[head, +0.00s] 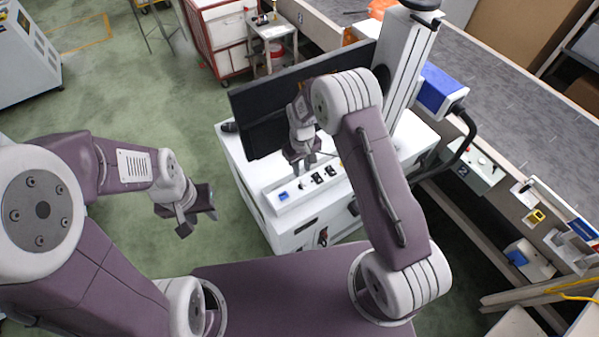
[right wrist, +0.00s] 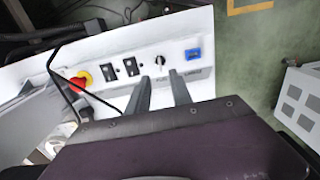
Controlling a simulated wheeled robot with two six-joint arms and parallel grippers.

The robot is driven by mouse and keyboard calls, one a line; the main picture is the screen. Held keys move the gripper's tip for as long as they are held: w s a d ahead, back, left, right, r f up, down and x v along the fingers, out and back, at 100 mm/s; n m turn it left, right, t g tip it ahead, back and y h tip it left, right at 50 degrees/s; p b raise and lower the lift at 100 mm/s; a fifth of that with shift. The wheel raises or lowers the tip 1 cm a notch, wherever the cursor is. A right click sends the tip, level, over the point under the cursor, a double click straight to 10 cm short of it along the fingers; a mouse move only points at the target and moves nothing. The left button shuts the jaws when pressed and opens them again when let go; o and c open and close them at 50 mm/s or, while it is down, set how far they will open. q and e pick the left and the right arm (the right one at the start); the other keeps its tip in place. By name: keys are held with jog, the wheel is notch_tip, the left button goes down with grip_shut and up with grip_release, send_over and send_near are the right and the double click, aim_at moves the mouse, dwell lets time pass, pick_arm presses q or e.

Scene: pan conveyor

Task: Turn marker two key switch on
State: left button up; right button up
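The white marker machine's control panel (head: 320,192) has a key switch (right wrist: 160,61), seen as a small round silver switch with a dark centre. My right gripper (right wrist: 159,82) is over the panel. Its two fingers are apart with nothing between them, and the key switch shows just beyond the gap between the tips. Contact with the panel cannot be told. In the head view, my right gripper (head: 303,164) hangs above the panel and partly covers it. My left gripper (head: 193,220) is off to the left over the floor, apparently open and empty. The key's turn position is too small to read.
Beside the key switch are a blue switch (right wrist: 193,55), two black switches (right wrist: 131,66) and a red emergency button (right wrist: 81,82). A black monitor (head: 262,112) stands behind the panel. A dark cable (right wrist: 55,75) hangs near the red button.

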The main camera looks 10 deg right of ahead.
aim_at(301, 184)
jog(key=f+p, duration=0.1)
jog(key=f, duration=0.3)
jog(key=f+p, duration=0.1)
jog(key=f, duration=0.2)
jog(key=shift+w+a+f, duration=0.15)
jog(key=shift+w+f, duration=0.05)
jog(key=shift+f, duration=0.5)
jog(key=shift+s+d, duration=0.25)
jog(key=shift+s, duration=0.05)
jog(key=shift+w+a, duration=0.1)
jog(key=shift+w, duration=0.05)
grip_shut()
